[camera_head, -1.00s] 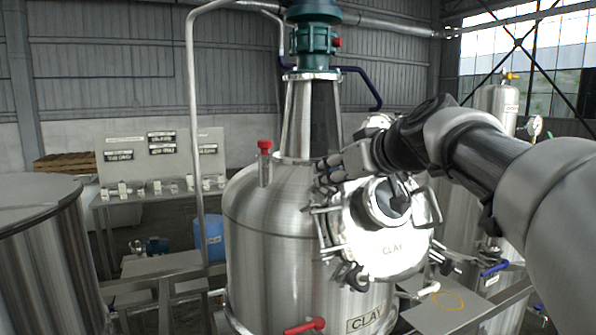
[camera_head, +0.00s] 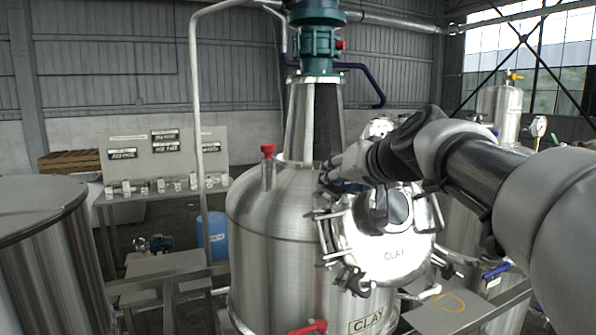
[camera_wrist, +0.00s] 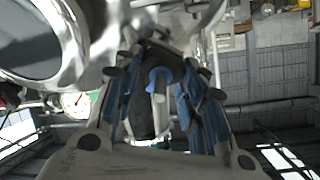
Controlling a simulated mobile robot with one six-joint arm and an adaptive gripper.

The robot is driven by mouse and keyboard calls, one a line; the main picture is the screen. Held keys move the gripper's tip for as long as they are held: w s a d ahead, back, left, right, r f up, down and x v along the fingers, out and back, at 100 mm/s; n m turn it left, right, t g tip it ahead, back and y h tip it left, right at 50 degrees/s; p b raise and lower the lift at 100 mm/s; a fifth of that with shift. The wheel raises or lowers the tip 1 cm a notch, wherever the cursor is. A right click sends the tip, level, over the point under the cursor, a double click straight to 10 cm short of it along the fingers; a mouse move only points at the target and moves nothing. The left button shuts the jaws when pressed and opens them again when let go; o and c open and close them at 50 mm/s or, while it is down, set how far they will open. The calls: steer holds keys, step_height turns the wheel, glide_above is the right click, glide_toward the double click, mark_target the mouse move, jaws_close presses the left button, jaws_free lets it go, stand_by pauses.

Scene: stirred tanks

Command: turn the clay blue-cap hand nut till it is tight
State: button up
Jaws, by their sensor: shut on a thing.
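The clay tank (camera_head: 272,262) is a steel vessel with a CLAY plate low on its front. Its round CLAY lid (camera_head: 400,258) faces me, with several clamps and hand nuts around the rim. My gripper (camera_head: 334,182) is at the upper left of the lid rim. In the wrist view my gripper (camera_wrist: 160,95) has its blue-padded fingers closed around the blue-cap hand nut (camera_wrist: 158,77), whose blue cap and pale stem show between them. In the head view the fingers mostly hide this nut.
A red-capped fitting (camera_head: 268,165) stands on the tank top left of my gripper. The agitator column (camera_head: 313,115) rises behind it. Other clamps (camera_head: 350,278) sit along the lower lid rim. A red-handled valve (camera_head: 310,327) is low in front. Another tank (camera_head: 45,260) stands at left.

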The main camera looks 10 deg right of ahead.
steer(key=m+p, duration=0.2)
steer(key=m, duration=0.1)
steer(key=m+h+p, duration=0.1)
steer(key=m+p, duration=0.1)
steer(key=shift+r, duration=0.3)
steer(key=m+g+p, duration=0.1)
steer(key=m+p, duration=0.3)
steer(key=p, duration=0.2)
steer(key=shift+d+m+h, duration=0.1)
steer(key=shift+m+h, duration=0.2)
steer(key=shift+m, duration=0.1)
steer(key=m+p, duration=0.4)
steer(key=p, duration=0.1)
steer(key=shift+f+p, duration=0.1)
steer(key=shift+p, duration=0.25)
steer(key=m+p, duration=0.1)
steer(key=m, duration=0.1)
steer(key=m+g+p, duration=0.1)
steer(key=p, duration=0.1)
steer(key=shift+f+m, duration=0.2)
steer(key=shift+m, duration=0.2)
steer(key=shift+f+p, duration=0.1)
steer(key=shift+p, duration=0.35)
steer(key=o, duration=1)
steer(key=shift+o, duration=0.4)
steer(key=shift+s, duration=0.1)
